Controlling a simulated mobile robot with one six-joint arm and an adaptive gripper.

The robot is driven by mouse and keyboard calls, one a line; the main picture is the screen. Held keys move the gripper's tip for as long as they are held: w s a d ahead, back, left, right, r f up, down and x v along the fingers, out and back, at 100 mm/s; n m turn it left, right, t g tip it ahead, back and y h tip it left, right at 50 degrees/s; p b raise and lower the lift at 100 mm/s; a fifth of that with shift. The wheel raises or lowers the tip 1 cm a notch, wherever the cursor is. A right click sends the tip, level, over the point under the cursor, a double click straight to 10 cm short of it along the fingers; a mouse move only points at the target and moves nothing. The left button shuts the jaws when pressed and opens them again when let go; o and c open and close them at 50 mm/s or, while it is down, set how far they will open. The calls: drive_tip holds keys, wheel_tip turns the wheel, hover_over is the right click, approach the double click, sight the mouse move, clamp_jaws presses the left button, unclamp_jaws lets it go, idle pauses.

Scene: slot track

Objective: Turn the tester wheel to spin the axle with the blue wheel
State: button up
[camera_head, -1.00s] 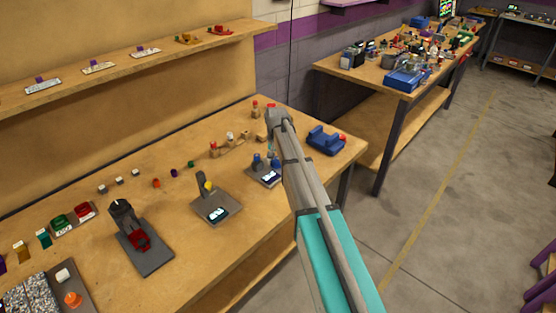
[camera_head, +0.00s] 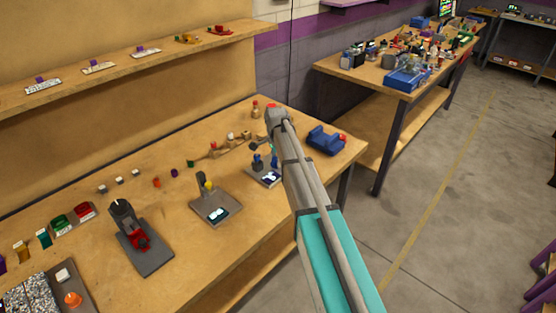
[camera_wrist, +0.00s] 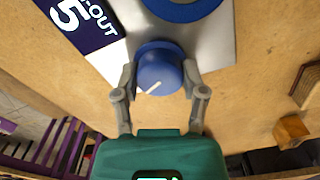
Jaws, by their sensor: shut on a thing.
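A tester stand (camera_head: 262,177) with a grey base, a dark label and blue parts stands on the workbench, just left of my arm in the head view. In the wrist view its grey plate (camera_wrist: 214,48) carries a round blue knob (camera_wrist: 159,68) with a white line, which looks like the tester wheel. My gripper (camera_wrist: 160,77) is shut on this knob, one finger on each side. A second, larger blue round part (camera_wrist: 182,7) is cut off at the top edge, just beyond the knob. I cannot tell whether it is the blue wheel on the axle.
A tester with a yellow part (camera_head: 215,205) and a dark stand with a red part (camera_head: 141,249) stand to the left. A blue device (camera_head: 326,140) sits right of my arm near the bench end. Small wooden pieces (camera_head: 236,146) lie behind.

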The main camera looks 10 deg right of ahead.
drive_tip(key=shift+w+m, duration=0.2)
drive_tip(key=shift+m, duration=1)
drive_tip(key=o, duration=1.1)
drive_tip(key=shift+o, duration=0.2)
drive_tip(key=shift+s, duration=0.1)
